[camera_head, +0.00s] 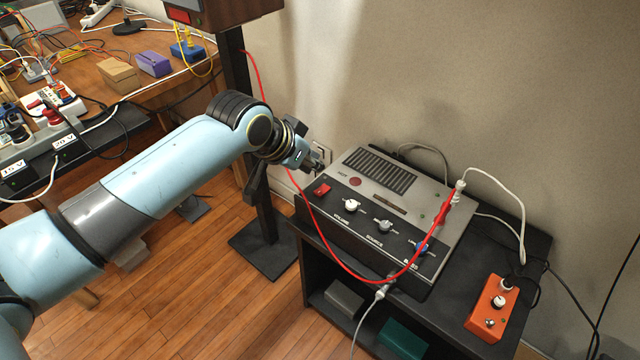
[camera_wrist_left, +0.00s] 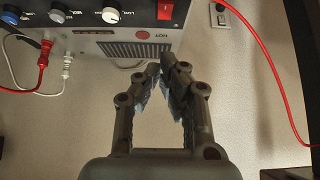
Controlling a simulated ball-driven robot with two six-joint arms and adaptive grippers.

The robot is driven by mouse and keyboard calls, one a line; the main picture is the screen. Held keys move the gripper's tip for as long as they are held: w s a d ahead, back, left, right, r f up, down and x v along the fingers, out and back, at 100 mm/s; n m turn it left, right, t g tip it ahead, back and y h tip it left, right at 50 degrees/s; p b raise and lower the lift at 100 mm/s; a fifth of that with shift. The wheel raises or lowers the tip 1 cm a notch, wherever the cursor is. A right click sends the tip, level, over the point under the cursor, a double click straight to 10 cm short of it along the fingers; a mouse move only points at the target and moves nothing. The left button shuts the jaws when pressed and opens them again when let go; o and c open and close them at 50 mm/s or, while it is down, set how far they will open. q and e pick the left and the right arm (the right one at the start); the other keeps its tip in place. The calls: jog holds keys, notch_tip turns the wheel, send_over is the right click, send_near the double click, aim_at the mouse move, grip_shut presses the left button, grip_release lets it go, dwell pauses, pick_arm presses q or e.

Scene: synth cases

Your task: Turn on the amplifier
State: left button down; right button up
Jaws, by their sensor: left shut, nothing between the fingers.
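The amplifier (camera_head: 440,212) is a grey box with a black sloped front panel, a dark vent grille and several knobs, standing on a black shelf unit. Its red rocker switch (camera_head: 322,189) sits at the panel's left end; I cannot tell its position. The switch also shows at the top of the left wrist view (camera_wrist_left: 165,10). My left gripper (camera_head: 317,166) is shut and empty, just behind the switch near the amplifier's back left corner. In the left wrist view its fingertips (camera_wrist_left: 164,66) meet by the vent grille. My right gripper is not in view.
A red cable (camera_head: 313,212) hangs from the dark post, loops across the amplifier's front and plugs in at its right. A white cable (camera_head: 522,215) runs beside it. An orange pedal box (camera_head: 491,308) lies on the shelf unit (camera_head: 535,245). A wall socket (camera_head: 322,152) is close behind the gripper.

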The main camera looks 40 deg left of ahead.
pick_arm(q)
jog(key=b, duration=0.1)
send_over(327, 188)
jog(key=s, duration=0.2)
notch_tip(327, 188, down, 5)
jog(key=shift+r, duration=0.15)
jog(key=shift+s+f, duration=0.25)
jog(key=shift+f, duration=0.95)
jog(key=shift+s+f+b, duration=0.1)
jog(key=shift+f+b, duration=0.2)
jog(key=shift+f, duration=0.3)
jog(key=shift+s+f, duration=0.15)
jog(key=shift+f, duration=0.2)
jog(key=shift+r, duration=0.1)
jog(key=shift+w+r, duration=0.2)
jog(key=shift+w, duration=0.6)
jog(key=shift+r+p, duration=0.1)
jog(key=shift+p, duration=0.25)
